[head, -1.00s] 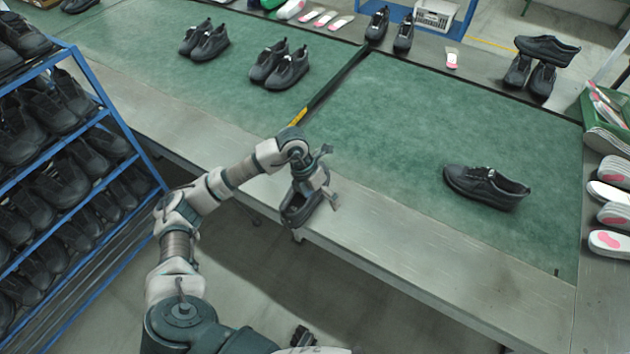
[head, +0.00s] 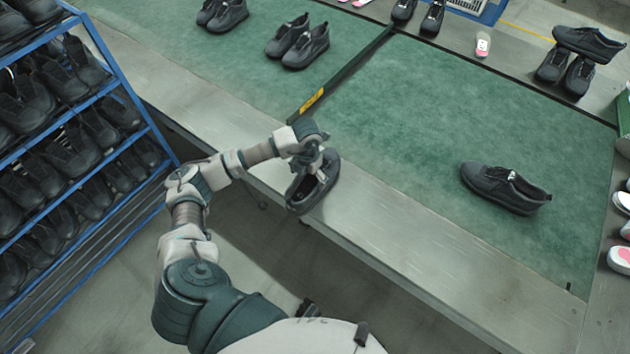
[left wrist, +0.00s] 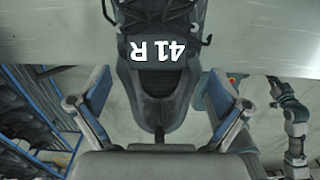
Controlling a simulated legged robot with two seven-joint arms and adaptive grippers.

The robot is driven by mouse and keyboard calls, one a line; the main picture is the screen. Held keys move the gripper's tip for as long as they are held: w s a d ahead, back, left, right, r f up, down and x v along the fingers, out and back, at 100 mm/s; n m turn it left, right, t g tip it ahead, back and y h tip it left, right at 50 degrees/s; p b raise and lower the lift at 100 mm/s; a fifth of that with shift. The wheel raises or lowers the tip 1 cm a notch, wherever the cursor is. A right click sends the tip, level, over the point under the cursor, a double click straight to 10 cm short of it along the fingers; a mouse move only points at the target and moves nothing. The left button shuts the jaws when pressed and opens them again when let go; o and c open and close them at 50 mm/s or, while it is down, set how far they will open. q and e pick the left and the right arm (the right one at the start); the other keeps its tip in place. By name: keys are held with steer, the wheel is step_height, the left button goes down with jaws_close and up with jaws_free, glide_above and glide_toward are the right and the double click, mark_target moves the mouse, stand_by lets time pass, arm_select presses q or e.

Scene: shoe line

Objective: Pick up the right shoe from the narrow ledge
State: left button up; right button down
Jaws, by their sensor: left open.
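The right shoe (head: 304,194) is black and lies on the narrow metal ledge (head: 400,230) in front of the green mat. Its heel end reaches to the ledge's front edge or a little past it. My left gripper (head: 312,168) is just above the shoe and hides part of it. In the left wrist view the shoe (left wrist: 160,50) carries the label "41 R", with laces above it and the open collar below. The fingers of my left gripper (left wrist: 158,92) are apart, one on each side of the heel, with gaps to the shoe. My right gripper does not show.
A single black shoe (head: 505,190) lies on the green mat (head: 420,120) at right. A pair (head: 298,42) stands beyond the dark divider (head: 345,75). A blue rack (head: 150,125) full of shoes is at left. The ledge right of my gripper is clear.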

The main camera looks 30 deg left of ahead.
mark_target(307, 191)
arm_select(q)
steer(key=f, duration=0.4)
steer(key=shift+s+a+f, duration=0.2)
steer(key=shift+s+f, duration=0.05)
steer(key=shift+s, duration=0.1)
steer(key=shift+f, duration=0.45)
steer(key=shift+r, duration=0.1)
steer(key=c, duration=1.2)
steer(key=shift+o, duration=0.2)
steer(key=shift+r, duration=0.1)
